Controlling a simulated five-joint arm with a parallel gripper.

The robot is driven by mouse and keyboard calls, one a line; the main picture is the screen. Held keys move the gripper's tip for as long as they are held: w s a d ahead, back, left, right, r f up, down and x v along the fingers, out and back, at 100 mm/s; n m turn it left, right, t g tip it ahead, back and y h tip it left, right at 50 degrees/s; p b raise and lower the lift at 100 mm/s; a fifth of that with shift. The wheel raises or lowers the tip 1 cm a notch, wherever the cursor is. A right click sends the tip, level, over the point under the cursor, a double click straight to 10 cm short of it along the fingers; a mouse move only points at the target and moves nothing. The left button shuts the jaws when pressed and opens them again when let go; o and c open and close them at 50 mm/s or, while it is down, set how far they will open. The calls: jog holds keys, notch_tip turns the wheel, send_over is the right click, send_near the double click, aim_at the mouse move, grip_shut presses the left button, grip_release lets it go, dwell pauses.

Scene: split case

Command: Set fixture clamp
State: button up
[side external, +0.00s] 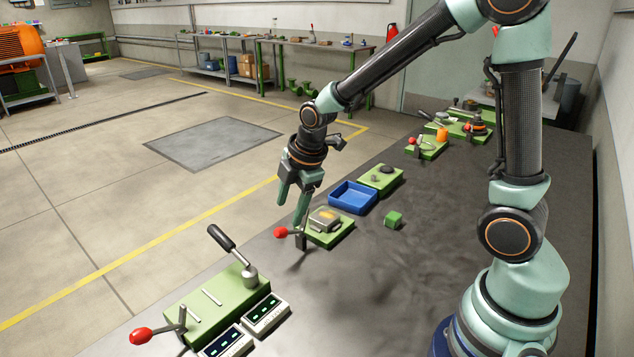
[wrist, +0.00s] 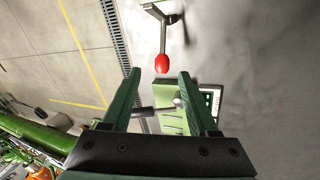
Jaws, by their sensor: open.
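A red-knobbed clamp lever (side external: 281,232) sticks out to the left from a green fixture (side external: 341,236) that carries a grey metal part with a yellow top (side external: 325,217). My gripper (side external: 293,212) hangs just above this lever with its two green fingers pointing down, open and empty. In the wrist view, the red knob (wrist: 162,63) shows between and slightly beyond the tips of my gripper (wrist: 160,76). The knob looks apart from both fingers.
A larger green fixture (side external: 215,299) with a black-handled lever and another red knob (side external: 140,336) stands at the front left, beside two display boxes (side external: 264,315). The table's right side is clear.

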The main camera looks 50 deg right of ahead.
jog(key=v, duration=0.6)
jog(key=shift+r, duration=0.25)
jog(key=shift+s, duration=0.1)
jog(key=s+r+m+t, duration=0.1)
jog(key=s+r+m, duration=0.35)
jog(key=m, duration=0.25)
jog(key=n+g, duration=0.1)
jog(key=n, duration=0.7)
send_near(282, 229)
jog(key=x, duration=0.9)
jog(key=shift+f, duration=0.2)
